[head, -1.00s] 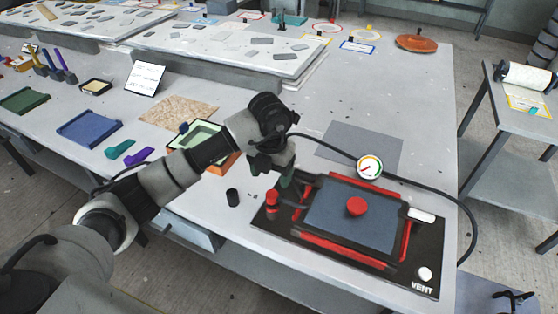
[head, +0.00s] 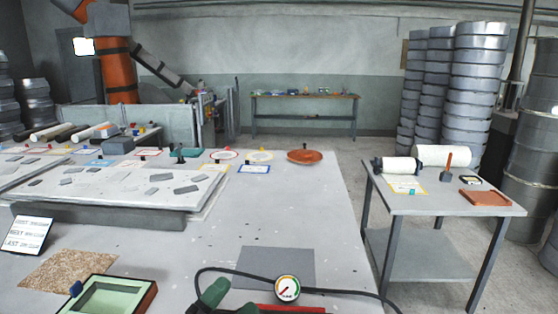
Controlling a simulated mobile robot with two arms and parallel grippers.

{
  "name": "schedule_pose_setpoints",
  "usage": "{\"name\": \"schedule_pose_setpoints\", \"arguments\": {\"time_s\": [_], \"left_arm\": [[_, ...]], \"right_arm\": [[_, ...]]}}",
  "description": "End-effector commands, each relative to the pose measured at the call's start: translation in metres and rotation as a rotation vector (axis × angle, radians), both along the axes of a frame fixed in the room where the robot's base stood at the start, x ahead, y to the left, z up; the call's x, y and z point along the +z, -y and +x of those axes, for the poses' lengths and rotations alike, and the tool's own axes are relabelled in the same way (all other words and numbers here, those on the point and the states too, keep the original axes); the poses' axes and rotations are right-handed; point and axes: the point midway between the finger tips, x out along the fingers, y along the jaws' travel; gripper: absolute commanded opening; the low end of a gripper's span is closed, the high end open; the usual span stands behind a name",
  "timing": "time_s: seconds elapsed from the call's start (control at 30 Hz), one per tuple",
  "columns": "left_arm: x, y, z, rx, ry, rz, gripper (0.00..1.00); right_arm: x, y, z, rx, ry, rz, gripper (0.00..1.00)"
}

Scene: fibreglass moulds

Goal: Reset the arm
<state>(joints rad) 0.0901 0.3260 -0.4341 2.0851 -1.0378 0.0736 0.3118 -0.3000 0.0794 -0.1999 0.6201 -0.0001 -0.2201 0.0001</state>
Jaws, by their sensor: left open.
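My left gripper (head: 230,301) shows only in part at the bottom edge of the head view. Its green fingers are apart, with nothing seen between them. The rest of my left arm is below the picture. The gripper is just left of a round pressure gauge (head: 288,289) with a black hose (head: 225,268). A strip of the red press frame (head: 290,309) shows below the gauge; the rest of it is cut off. I cannot tell whether the gripper touches it. My right gripper is out of view.
A green mould tray (head: 110,298) and a tan fibre mat (head: 68,269) lie at the lower left. A grey sheet (head: 276,266) lies behind the gauge. The middle of the table (head: 290,215) is clear. A side table (head: 450,204) stands at the right beyond a floor gap.

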Motion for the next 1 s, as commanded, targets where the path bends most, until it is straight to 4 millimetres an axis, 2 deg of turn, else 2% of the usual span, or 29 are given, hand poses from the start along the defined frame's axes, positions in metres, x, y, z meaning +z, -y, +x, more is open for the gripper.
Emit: {"name": "schedule_pose_setpoints", "arguments": {"time_s": [0.1, 0.17, 0.23, 0.33, 0.4, 0.5, 0.6, 0.7, 0.9, 1.0], "left_arm": [[-0.028, -0.052, 0.001, 0.246, -0.263, -0.23, 0.68], [-0.051, -0.076, -0.005, 0.365, -0.417, -0.321, 0.68], [-0.084, -0.101, -0.018, 0.494, -0.614, -0.405, 0.68], [-0.131, -0.124, -0.049, 0.642, -0.897, -0.479, 0.68], [-0.157, -0.132, -0.073, 0.712, -1.069, -0.503, 0.68], [-0.185, -0.137, -0.107, 0.779, -1.276, -0.515, 0.68], [-0.204, -0.137, -0.139, 0.822, -1.451, -0.509, 0.68], [-0.217, -0.136, -0.17, 0.848, -1.611, -0.496, 0.68], [-0.231, -0.129, -0.23, 0.867, -1.904, -0.441, 0.68], [-0.261, -0.128, -0.217, 0.872, -1.897, -0.436, 0.68]], "right_arm": [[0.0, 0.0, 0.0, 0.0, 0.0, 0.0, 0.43], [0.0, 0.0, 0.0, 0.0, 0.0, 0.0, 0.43], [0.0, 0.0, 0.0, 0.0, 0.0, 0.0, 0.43], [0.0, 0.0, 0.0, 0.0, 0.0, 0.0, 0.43], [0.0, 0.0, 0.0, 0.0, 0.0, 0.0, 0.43], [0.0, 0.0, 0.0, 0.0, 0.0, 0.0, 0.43], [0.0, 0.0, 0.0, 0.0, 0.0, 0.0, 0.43], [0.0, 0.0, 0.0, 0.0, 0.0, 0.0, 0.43], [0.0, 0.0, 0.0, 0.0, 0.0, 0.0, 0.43], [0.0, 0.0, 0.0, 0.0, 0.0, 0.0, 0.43]]}}
